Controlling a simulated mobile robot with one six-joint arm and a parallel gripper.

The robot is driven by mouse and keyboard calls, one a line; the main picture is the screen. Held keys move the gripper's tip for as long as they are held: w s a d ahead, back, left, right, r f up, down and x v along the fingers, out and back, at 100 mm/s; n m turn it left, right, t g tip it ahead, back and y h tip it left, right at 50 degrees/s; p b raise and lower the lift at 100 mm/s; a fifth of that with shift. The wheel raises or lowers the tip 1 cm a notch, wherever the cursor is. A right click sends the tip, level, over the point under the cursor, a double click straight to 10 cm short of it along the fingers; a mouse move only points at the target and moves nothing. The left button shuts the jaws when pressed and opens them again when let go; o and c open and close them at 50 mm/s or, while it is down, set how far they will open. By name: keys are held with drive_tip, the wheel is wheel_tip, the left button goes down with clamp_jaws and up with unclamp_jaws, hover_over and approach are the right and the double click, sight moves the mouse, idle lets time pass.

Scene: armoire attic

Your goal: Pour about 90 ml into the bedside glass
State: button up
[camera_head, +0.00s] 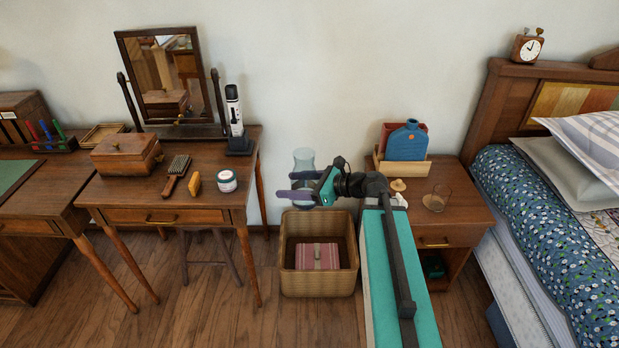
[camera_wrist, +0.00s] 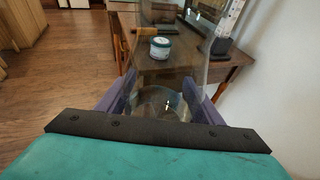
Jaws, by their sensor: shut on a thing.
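A clear glass carafe (camera_head: 304,160) stands about upright in my gripper (camera_head: 287,187), above and behind the wicker basket. My purple fingers are shut on its sides. In the wrist view the see-through carafe (camera_wrist: 163,100) sits between the fingers (camera_wrist: 160,98); I cannot clearly tell the liquid level in it. The bedside glass (camera_head: 437,198), a small clear tumbler, stands upright on the wooden nightstand (camera_head: 462,218), to the right of my gripper and apart from it. I cannot tell whether it holds liquid.
A blue bottle-shaped thing (camera_head: 406,141) stands in a wooden holder (camera_head: 403,168) at the nightstand's back. A small tan object (camera_head: 398,185) lies near my arm. The wicker basket (camera_head: 320,283) is on the floor. The dressing table (camera_head: 150,196) is left, the bed (camera_head: 548,215) right.

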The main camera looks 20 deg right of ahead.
drive_tip(key=shift+n+g+y, duration=0.4)
drive_tip(key=shift+n+y, duration=0.1)
drive_tip(key=shift+n, duration=0.1)
drive_tip(key=s+a, duration=0.2)
drive_tip(key=a, duration=0.1)
drive_tip(key=shift+s+a+r, duration=0.15)
drive_tip(key=shift+s+a, duration=0.15)
drive_tip(key=shift+s, duration=0.05)
drive_tip(key=shift+d, duration=0.15)
